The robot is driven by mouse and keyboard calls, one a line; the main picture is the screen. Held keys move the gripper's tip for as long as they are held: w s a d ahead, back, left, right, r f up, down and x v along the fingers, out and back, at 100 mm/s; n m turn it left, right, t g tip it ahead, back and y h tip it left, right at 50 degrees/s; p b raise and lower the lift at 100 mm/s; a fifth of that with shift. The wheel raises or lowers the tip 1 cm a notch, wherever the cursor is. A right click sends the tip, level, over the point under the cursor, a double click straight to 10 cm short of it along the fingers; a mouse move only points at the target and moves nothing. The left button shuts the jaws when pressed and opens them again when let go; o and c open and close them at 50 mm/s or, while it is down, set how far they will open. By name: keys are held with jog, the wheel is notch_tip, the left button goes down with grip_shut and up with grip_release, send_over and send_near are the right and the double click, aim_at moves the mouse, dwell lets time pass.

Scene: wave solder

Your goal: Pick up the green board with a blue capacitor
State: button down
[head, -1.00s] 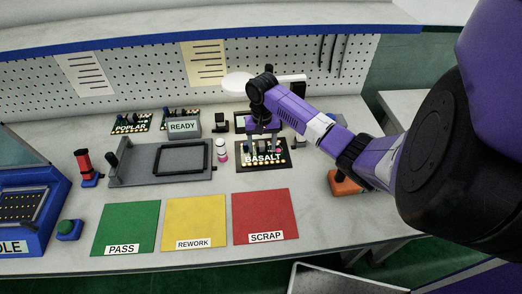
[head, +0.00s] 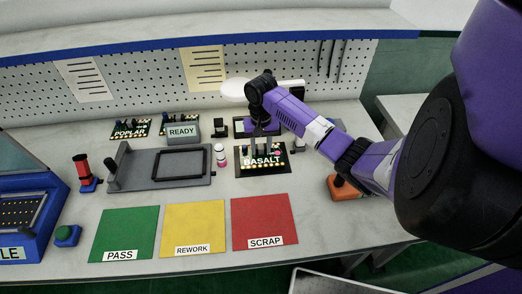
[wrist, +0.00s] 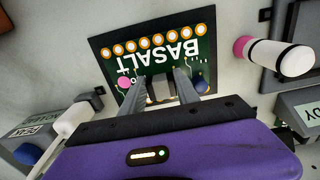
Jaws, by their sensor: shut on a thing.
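The dark green board labelled BASALT (head: 246,169) is on the bench beneath my gripper (head: 262,150). The wrist view shows this board (wrist: 112,52) with a row of gold rings, a blue round capacitor (wrist: 201,84) and a pink round part (wrist: 124,82). My gripper (wrist: 160,82) points down, its two fingers closed on a grey block standing on the board, between the pink and blue parts. I cannot tell whether the board touches the bench. The POPLAR board (head: 131,129) lies at the back left.
A grey frame fixture (head: 140,178) and a white-and-pink bottle (head: 221,156) stand left of the board. Green PASS (head: 124,230), yellow REWORK (head: 193,222) and red SCRAP (head: 262,214) mats lie in front, clear. A READY sign (head: 183,132) stands behind; an orange item (head: 344,187) is at right.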

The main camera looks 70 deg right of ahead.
aim_at(261, 148)
notch_tip(261, 148, up, 19)
jog(key=p, duration=0.3)
jog(key=shift+f, duration=0.15)
dwell(0.6)
